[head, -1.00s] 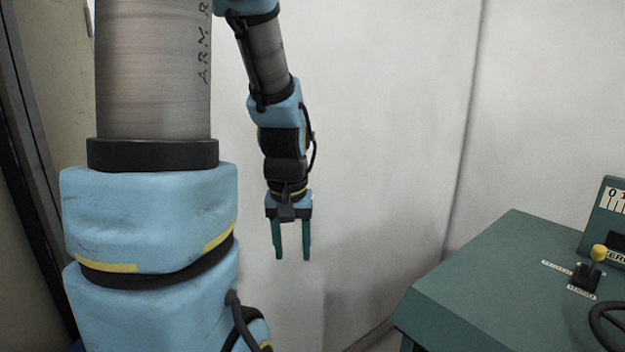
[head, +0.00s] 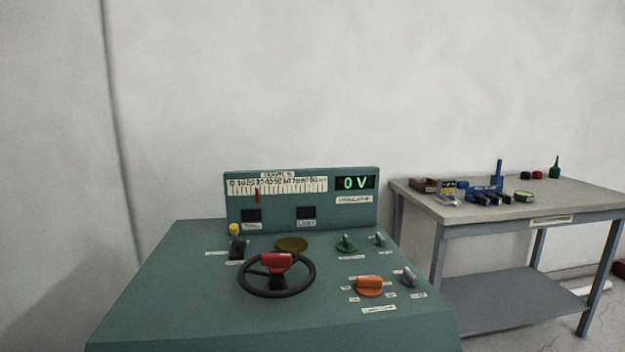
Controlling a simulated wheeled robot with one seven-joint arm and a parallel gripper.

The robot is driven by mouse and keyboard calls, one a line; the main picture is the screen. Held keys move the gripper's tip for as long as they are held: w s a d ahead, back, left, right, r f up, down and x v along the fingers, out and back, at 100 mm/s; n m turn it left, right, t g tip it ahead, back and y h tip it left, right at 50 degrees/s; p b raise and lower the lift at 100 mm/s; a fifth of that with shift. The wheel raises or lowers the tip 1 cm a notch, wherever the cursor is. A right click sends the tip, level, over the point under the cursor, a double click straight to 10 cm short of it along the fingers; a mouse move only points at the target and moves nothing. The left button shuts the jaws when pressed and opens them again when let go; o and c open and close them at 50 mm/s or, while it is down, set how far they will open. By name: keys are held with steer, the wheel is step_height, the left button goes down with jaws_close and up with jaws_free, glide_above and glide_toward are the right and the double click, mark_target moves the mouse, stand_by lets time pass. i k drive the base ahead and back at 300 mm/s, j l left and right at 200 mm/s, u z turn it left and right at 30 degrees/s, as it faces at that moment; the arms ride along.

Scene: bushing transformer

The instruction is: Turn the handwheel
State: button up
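The handwheel (head: 308,287) is a black ring with a red block (head: 276,262) at its hub. It lies on the sloping top of the green control console (head: 180,290), near the middle. My gripper and arm are outside the current head view, so the gripper's place relative to the wheel does not show. The console's back panel has a scale with a red pointer (head: 257,196) near its left part and a green display (head: 355,183) reading 0 V.
Around the wheel are a yellow-knobbed lever (head: 234,230), a green knob (head: 346,243), an orange knob (head: 369,286) and grey knobs (head: 408,276). A grey workbench (head: 560,205) with small tools and containers stands at right. Bare wall is behind.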

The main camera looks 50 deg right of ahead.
mark_target(277, 262)
steer(key=z, duration=1.4)
